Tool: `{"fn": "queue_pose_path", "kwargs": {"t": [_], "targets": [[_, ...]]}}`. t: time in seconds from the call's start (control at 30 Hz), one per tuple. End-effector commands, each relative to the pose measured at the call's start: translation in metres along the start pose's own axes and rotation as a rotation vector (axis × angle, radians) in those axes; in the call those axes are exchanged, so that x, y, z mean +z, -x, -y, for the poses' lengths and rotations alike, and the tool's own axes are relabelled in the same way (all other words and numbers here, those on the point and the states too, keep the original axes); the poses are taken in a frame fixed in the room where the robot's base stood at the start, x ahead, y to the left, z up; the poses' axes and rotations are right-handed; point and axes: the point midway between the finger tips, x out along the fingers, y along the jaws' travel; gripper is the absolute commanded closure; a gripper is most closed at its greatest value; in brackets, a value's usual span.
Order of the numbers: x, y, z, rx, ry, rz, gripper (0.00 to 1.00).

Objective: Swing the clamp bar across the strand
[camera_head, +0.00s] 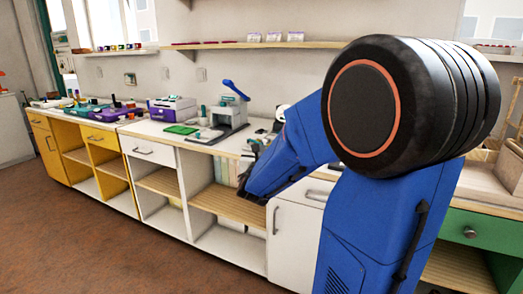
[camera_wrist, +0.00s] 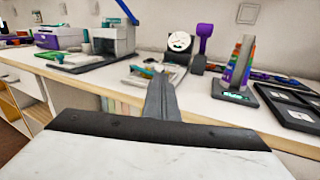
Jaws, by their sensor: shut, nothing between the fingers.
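My gripper (camera_wrist: 160,78) is shut and empty in the wrist view. It points forward over the front edge of the white counter. Just beyond its tips, a small pale board (camera_wrist: 137,77) with a teal piece (camera_wrist: 143,71) lies on the counter, partly hidden by the fingers. I cannot make out the clamp bar or the strand for certain; they are too small or hidden. In the head view my blue arm reaches left to the counter and covers much of that area.
A grey press with a blue lever (camera_wrist: 113,38) stands left, near a purple machine (camera_wrist: 60,37). Behind the fingers is a white-faced dial (camera_wrist: 180,41). A rainbow-coloured upright rack (camera_wrist: 238,65) and dark trays (camera_wrist: 296,116) stand right. Open shelves (camera_head: 228,205) lie below the counter.

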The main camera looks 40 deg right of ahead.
Motion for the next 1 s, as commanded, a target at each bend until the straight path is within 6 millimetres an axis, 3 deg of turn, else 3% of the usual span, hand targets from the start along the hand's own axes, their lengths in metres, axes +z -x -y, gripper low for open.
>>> {"fn": "queue_pose_path", "kwargs": {"t": [0.3,0.47,0.6,0.8,1.0], "targets": [[0.043,-0.024,-0.037,-0.220,-0.656,0.122,1.00],[0.047,-0.019,-0.060,-0.369,-1.024,0.193,1.00],[0.040,-0.005,-0.082,-0.497,-1.282,0.248,1.00],[0.029,0.013,-0.102,-0.619,-1.480,0.295,1.00],[0.024,0.012,-0.102,-0.648,-1.516,0.308,1.00]]}}
